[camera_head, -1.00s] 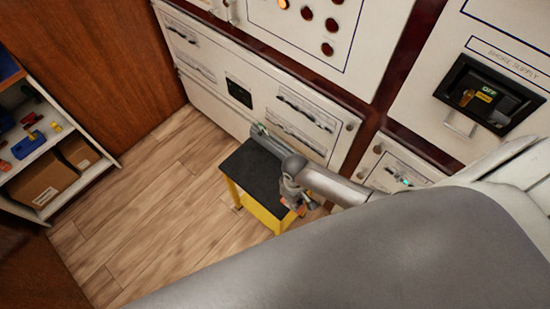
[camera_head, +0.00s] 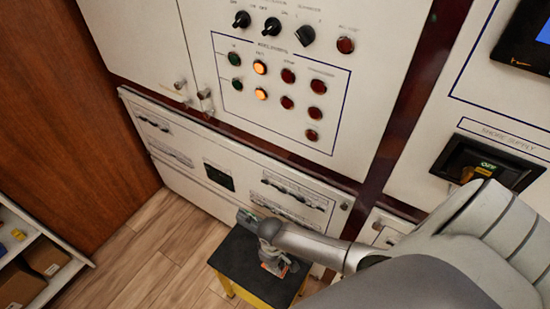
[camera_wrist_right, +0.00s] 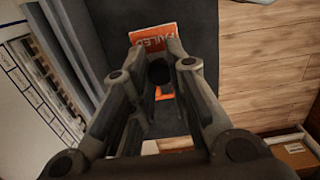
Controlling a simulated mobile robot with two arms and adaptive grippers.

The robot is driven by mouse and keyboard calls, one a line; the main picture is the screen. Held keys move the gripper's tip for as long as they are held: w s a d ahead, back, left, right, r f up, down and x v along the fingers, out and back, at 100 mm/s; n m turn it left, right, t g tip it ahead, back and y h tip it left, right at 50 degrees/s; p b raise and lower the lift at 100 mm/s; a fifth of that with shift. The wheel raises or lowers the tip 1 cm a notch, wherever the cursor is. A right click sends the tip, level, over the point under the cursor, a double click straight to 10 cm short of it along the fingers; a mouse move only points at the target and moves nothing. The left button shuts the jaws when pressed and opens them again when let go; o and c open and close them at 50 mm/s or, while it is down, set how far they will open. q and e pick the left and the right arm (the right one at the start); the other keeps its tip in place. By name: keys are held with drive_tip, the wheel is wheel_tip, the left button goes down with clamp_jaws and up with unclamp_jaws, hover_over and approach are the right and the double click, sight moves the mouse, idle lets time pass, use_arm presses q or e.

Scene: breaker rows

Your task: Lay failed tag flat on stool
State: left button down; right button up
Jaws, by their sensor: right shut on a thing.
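The stool has a black top (camera_head: 230,258) and yellow legs, and stands at the foot of the panels in the head view. My right gripper (camera_head: 272,256) is over the stool top, pointing down. The orange failed tag (camera_head: 274,269) shows just below it. In the right wrist view my right gripper (camera_wrist_right: 160,48) is shut on the failed tag (camera_wrist_right: 152,34), whose lettering faces the camera. The dark stool top (camera_wrist_right: 201,28) lies behind it. I cannot tell whether the tag touches the stool. My left gripper is out of view.
White breaker panels (camera_head: 165,150) rise close behind the stool. The shore supply switch (camera_head: 480,165) is at the right. A shelf with boxes (camera_head: 46,256) stands at the far left. Wooden floor (camera_head: 165,245) is clear left of the stool.

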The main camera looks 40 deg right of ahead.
drive_tip(key=shift+w+r, duration=0.15)
wheel_tip(320, 180, down, 9)
drive_tip(key=b, duration=0.6)
drive_tip(key=shift+w, duration=0.1)
drive_tip(key=shift+f+b, duration=0.35)
drive_tip(key=shift+f, duration=0.2)
drive_tip(key=o, duration=0.9)
drive_tip(key=shift+c, duration=0.2)
drive_tip(key=r, duration=1.2)
drive_tip(key=shift+w+a, duration=0.15)
drive_tip(key=shift+w, duration=0.2)
drive_tip(key=shift+s, duration=0.1)
